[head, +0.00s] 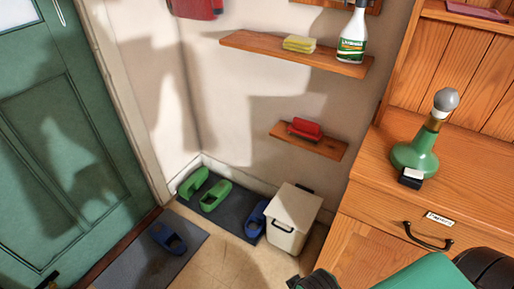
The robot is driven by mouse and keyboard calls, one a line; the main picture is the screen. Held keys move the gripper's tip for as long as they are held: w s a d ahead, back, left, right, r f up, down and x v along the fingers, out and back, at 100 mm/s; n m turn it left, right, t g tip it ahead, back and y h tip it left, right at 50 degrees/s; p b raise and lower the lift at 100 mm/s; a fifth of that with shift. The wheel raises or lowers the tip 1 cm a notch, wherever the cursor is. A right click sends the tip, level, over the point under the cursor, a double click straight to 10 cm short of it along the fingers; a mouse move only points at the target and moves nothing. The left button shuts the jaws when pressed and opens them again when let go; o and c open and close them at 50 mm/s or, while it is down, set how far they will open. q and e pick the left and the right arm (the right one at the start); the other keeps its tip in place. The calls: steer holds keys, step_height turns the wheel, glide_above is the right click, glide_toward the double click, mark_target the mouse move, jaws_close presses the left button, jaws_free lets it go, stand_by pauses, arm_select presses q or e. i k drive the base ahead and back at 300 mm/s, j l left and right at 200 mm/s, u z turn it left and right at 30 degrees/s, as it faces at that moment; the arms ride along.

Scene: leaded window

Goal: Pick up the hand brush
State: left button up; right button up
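A red object that looks like the hand brush (305,128) lies on the small lower wooden shelf (328,148) on the wall. Its bristles cannot be made out clearly. A dark piece at the bottom edge, likely part of my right gripper (315,281), is cut off by the frame. It is well below the shelf and apart from the brush. Its fingers cannot be made out. My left gripper is not in view.
An upper shelf (260,46) holds a yellow sponge (299,44) and a spray bottle (352,38). A white bin (293,218) and several shoes are below. Space before the lower shelf looks clear.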

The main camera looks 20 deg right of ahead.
mark_target(304, 127)
steer(key=i+j, duration=0.1)
steer(key=i, duration=0.4)
steer(key=i+z, duration=0.15)
steer(key=i, duration=0.35)
steer(key=j, duration=0.05)
